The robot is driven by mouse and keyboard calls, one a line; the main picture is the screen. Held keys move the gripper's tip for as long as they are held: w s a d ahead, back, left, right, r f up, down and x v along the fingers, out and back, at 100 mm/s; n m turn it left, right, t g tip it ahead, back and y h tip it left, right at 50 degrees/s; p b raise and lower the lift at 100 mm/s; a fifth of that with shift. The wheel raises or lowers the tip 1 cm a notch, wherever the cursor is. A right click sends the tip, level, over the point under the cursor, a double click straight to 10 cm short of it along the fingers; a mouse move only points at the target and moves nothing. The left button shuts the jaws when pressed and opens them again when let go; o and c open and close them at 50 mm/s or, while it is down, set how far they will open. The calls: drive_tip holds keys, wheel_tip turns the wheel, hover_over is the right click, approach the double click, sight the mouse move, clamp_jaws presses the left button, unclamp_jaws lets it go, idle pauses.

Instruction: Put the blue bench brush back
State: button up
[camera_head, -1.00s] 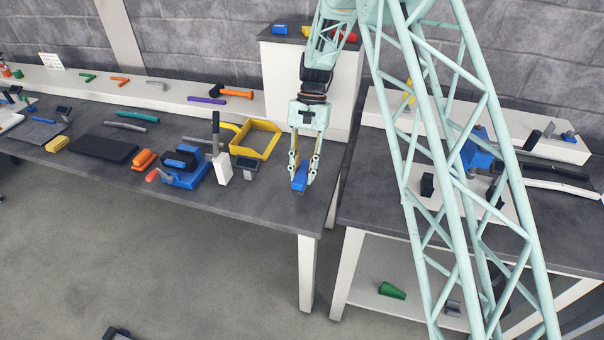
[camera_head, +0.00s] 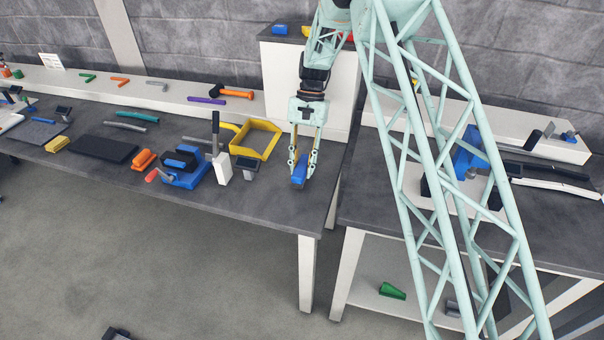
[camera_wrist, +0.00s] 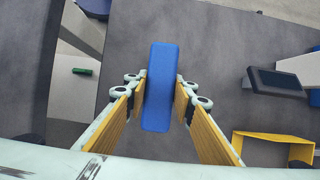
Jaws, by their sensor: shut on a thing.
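The blue bench brush (camera_head: 300,170) is a narrow blue block near the right front corner of the left bench. My gripper (camera_head: 303,172) points down and is shut on it. In the wrist view the brush (camera_wrist: 160,87) stands lengthwise between the yellow-padded fingers, with its blue top facing the camera. Its underside is hidden there. I cannot tell whether the brush touches the bench or hangs just above it.
A yellow open tray (camera_head: 248,152), a small dark-screened device (camera_head: 248,165) and a blue vise-like tool (camera_head: 185,178) stand left of my gripper. A white cabinet (camera_head: 308,88) rises behind. A gap separates the left bench (camera_head: 270,205) from the right bench (camera_head: 375,225).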

drive_tip(key=shift+f, duration=1.25)
drive_tip(key=shift+f, duration=0.15)
drive_tip(key=o, duration=0.8)
drive_tip(key=shift+p+v, duration=0.45)
drive_tip(key=shift+v, duration=5.75)
